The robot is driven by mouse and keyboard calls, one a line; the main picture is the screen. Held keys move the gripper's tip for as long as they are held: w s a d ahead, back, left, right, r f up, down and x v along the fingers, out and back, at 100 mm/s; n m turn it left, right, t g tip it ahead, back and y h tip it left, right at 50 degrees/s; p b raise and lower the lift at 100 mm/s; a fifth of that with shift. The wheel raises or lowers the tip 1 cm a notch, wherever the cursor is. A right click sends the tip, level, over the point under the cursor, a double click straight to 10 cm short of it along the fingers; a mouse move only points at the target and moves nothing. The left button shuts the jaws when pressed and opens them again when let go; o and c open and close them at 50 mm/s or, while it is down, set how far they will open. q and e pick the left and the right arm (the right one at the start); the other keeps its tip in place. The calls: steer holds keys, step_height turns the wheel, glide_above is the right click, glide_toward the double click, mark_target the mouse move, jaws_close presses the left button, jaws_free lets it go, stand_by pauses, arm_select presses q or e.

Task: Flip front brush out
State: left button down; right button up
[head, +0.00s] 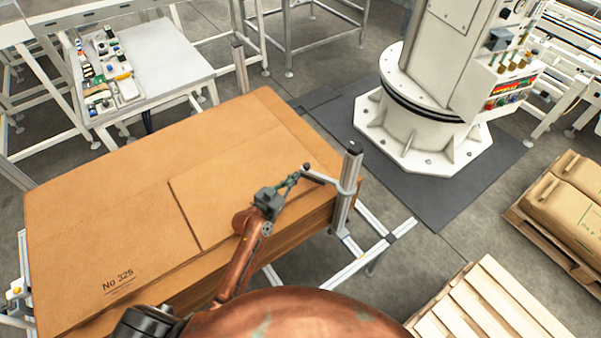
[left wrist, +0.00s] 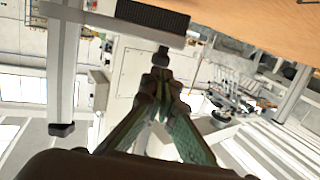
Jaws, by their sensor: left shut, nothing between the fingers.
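The front brush shows in the left wrist view as a grey bar with a block of black bristles (left wrist: 152,15) and a small dark knob. In the head view its short bar (head: 318,176) reaches from a grey post (head: 347,188) at the corner of the cardboard stack. My left gripper (head: 304,169) is at the free end of this bar. In the left wrist view my green fingers (left wrist: 161,74) are shut with nothing between them, their tips close to the knob. I cannot tell whether they touch it. My right gripper is not in view.
Large brown cardboard sheets (head: 110,215) lie stacked beneath my left arm. A white machine column (head: 430,95) stands behind on a dark mat. A wooden pallet (head: 490,305) and a pallet of sacks (head: 570,200) are at the right. A small table (head: 165,55) is at the back left.

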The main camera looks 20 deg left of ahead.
mark_target(305, 168)
arm_select(q)
steer(key=shift+x, duration=1.85)
steer(key=shift+d, duration=0.2)
steer(key=shift+a, duration=0.15)
steer(key=shift+w, duration=0.1)
